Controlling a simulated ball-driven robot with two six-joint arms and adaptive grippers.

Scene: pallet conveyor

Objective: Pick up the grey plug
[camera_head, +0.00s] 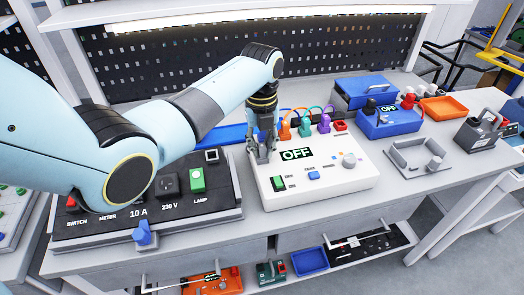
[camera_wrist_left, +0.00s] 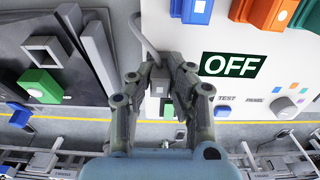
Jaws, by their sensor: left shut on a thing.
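My left gripper (camera_head: 262,152) is at the left end of the white tester box (camera_head: 330,182), whose display reads OFF. In the left wrist view, the gripper (camera_wrist_left: 156,72) is shut on the grey plug (camera_wrist_left: 159,88), its fingers on either side of it. A grey cable (camera_wrist_left: 150,46) runs up from the plug. The fingers largely hide the plug in the head view, and I cannot tell whether it is clear of the box. My right gripper is not in view.
A black panel (camera_head: 222,207) marked SWITCH, METER and LAMP lies left of the tester. Orange (camera_head: 285,131), green and purple plugs stand along the tester's back edge. A blue OFF box (camera_head: 388,122), grey tray (camera_head: 408,152) and orange tray (camera_head: 443,107) stand to the right.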

